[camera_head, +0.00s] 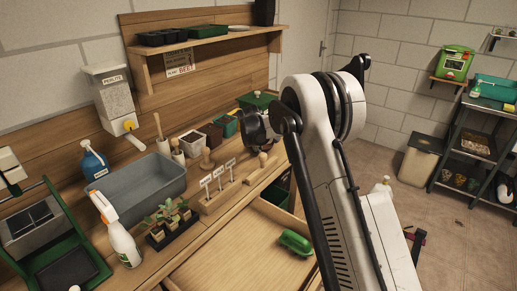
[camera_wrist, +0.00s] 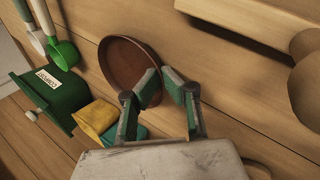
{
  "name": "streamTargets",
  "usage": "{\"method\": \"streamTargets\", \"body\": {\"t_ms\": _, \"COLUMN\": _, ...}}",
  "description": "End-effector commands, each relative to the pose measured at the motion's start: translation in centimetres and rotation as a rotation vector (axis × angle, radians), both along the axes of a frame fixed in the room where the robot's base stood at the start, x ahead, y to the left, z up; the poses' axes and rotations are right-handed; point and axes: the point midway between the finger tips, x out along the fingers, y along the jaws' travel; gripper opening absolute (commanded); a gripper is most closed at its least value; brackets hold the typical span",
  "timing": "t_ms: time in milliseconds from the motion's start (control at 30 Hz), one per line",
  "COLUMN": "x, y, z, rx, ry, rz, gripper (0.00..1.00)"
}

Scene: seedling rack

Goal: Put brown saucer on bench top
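The brown saucer (camera_wrist: 127,62) shows in the wrist view as a round, shallow dish with a raised rim, against wooden planks. My gripper (camera_wrist: 165,78) is at its lower right edge; the two green-padded fingers are apart with a gap between them. The left finger overlaps the saucer's rim and hides part of it; I cannot tell whether it touches. In the head view my arm and gripper (camera_head: 262,128) hide the saucer. The bench top (camera_head: 166,256) runs along the wall there, with bare wood at the front.
In the head view, a grey basin (camera_head: 145,187), seedlings (camera_head: 170,222) and a spray bottle (camera_head: 121,238) crowd the bench.

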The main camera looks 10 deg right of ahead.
Motion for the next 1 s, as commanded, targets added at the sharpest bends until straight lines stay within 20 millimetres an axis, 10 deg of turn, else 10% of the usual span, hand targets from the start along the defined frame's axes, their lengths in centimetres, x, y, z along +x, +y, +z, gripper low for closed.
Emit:
{"method": "streamTargets", "body": {"t_ms": 833, "x": 0.0, "y": 0.0, "z": -1.3, "rx": 0.0, "ry": 0.0, "rz": 0.0, "gripper": 0.0}}
{"method": "streamTargets", "body": {"t_ms": 1000, "x": 0.0, "y": 0.0, "z": -1.2, "rx": 0.0, "ry": 0.0, "rz": 0.0, "gripper": 0.25}}
